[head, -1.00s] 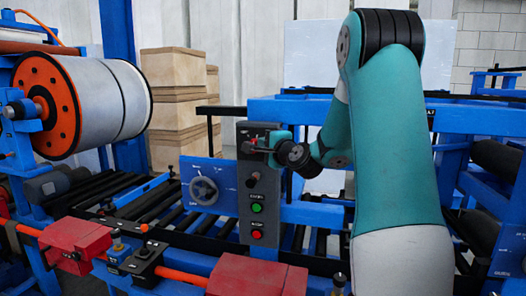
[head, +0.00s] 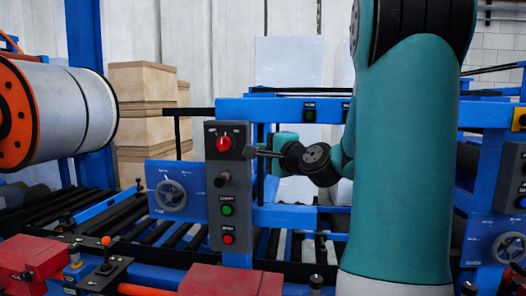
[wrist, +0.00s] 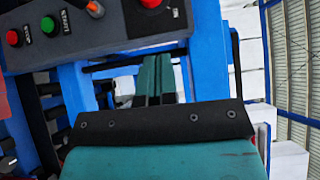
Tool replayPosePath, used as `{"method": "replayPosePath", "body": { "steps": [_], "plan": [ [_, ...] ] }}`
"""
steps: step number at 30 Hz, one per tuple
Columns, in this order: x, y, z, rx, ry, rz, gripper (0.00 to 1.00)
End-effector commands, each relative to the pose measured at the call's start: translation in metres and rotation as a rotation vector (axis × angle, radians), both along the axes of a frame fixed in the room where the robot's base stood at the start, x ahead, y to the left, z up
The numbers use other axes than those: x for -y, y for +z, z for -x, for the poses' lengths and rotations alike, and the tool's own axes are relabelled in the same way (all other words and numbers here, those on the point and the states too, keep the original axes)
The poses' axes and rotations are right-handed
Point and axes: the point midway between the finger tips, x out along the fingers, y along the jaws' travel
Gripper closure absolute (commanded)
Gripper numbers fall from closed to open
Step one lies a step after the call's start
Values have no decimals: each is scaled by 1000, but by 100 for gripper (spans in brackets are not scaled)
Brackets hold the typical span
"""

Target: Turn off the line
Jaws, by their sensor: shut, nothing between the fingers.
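The grey control panel (head: 213,240) stands left of my arm. It carries a red rotary knob (head: 223,143) at the top, with a pale mark near its upper edge. In the wrist view the red knob (wrist: 151,3) is cut by the top edge, above my gripper (wrist: 160,80).
A blue plate with a grey handwheel (head: 171,195) is left of the panel. Blue frame beams (head: 290,215) run behind and right of it. Red blocks (head: 35,262) and a lever stand in front. A large roll (head: 70,110) hangs at the left.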

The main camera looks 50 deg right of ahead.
Motion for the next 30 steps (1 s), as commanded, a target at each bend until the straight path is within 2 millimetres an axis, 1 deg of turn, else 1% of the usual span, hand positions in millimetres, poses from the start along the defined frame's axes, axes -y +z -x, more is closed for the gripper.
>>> {"method": "replayPosePath", "body": {
  "steps": [2, 7, 11, 19, 25, 28, 30],
  "plan": [
    [0, -1, 0, 1, -1, 0, 100],
    [2, -11, 1, 28, -2, -10, 100],
    [3, -13, 2, 55, -2, -27, 100],
    [3, -8, 3, 74, -2, -43, 100],
    [3, -7, 2, 73, -2, -44, 100],
    [4, -6, -2, 73, 0, -45, 100],
    [6, -4, -9, 73, 1, -47, 100]
  ]
}}
